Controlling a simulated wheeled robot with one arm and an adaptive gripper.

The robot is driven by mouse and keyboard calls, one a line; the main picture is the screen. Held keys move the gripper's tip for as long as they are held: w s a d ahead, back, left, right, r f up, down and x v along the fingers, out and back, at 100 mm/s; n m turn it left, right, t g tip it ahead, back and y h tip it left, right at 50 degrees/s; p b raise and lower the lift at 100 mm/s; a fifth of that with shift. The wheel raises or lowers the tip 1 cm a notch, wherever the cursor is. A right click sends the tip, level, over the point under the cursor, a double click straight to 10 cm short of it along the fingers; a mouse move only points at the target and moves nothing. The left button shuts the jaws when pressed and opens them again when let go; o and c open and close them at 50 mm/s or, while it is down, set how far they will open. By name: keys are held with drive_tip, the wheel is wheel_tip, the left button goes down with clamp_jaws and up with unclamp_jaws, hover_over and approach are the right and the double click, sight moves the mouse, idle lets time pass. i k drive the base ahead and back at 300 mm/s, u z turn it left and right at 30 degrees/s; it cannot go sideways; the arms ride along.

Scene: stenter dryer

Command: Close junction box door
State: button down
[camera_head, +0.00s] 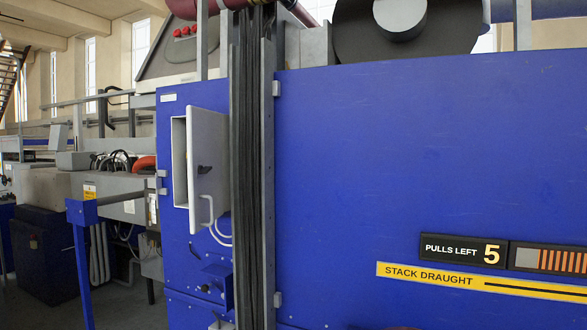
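The junction box (180,162) is a small light-grey box on the blue cabinet front, left of the centre. Its grey door (209,150) stands open, swung out from the box, with a gap along the left side. A dark latch (204,169) sits on the door's face. A pale curved bar or tube (208,210) shows at the door's lower edge. The inside of the box is mostly hidden by the door. My gripper is not in view, and nothing is seen touching the door.
A vertical bundle of dark cables (252,170) between grey rails runs just right of the door. A large blue panel (420,150) fills the right side. A blue post with a rail (82,215) stands at the left, in front of grey machinery.

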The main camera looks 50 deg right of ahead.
sight(204, 127)
drive_tip(key=z, duration=0.65)
drive_tip(key=i, duration=0.75)
drive_tip(key=z, duration=1.3)
drive_tip(key=k, duration=0.8)
drive_tip(key=u, duration=0.7)
